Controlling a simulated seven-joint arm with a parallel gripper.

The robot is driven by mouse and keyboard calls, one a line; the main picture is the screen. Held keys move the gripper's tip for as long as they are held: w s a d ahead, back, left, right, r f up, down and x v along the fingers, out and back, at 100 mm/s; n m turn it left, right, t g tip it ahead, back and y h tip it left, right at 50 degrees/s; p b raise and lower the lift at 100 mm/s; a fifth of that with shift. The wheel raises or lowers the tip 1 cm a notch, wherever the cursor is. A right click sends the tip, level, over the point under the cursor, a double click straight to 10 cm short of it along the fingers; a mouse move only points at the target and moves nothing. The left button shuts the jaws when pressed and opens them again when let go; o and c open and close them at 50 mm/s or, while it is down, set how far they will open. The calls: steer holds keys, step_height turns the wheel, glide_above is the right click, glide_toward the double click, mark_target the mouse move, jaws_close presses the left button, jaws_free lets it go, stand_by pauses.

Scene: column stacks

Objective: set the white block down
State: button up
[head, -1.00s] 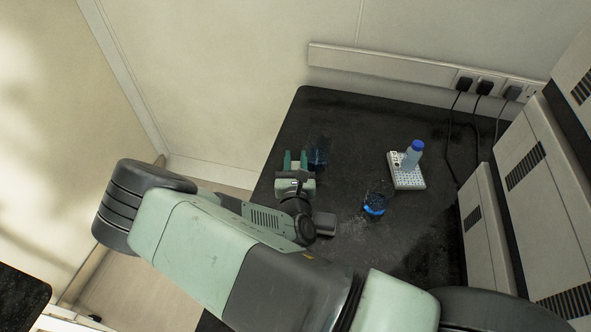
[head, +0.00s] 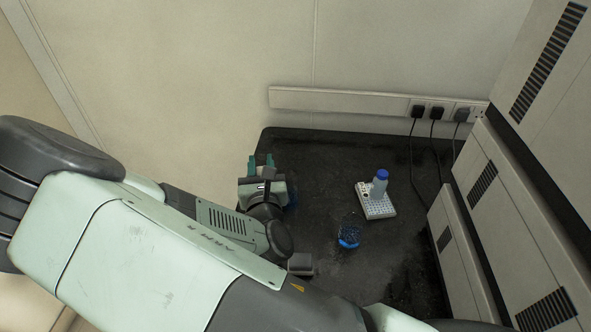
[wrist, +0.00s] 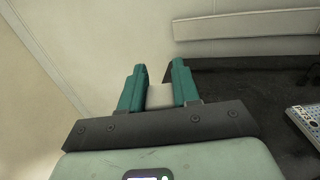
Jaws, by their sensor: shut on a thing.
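My gripper (head: 261,164) is over the far left edge of the black table in the head view. In the wrist view its two teal fingers (wrist: 159,77) are shut on a white block (wrist: 160,96). The block sits between the fingers, and its lower part is hidden by the dark gripper mount. The wrist view shows pale wall beyond the fingers and the dark table to the right.
The black table (head: 325,165) holds a white rack (head: 377,206) with a blue-capped bottle (head: 380,184) and a blue-based glass vessel (head: 349,236). Another bluish glass (head: 291,190) is partly hidden beside my gripper. White cabinets (head: 485,190) stand at right. The table's back middle is clear.

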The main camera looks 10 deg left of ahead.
steer(key=w+d+r+n+y, duration=0.1)
steer(key=w+d, duration=0.3)
steer(key=w, duration=0.9)
steer(key=w+d+r+n+y, duration=0.15)
steer(key=w+d, duration=0.25)
steer(key=w, duration=0.9)
steer(key=shift+m+g, duration=0.35)
steer(key=shift+g, duration=0.05)
step_height(320, 180, down, 16)
steer(key=shift+a+r, duration=0.15)
steer(key=shift+r, duration=0.1)
steer(key=shift+f, duration=0.1)
steer(key=o, duration=1)
steer(key=shift+o, duration=0.2)
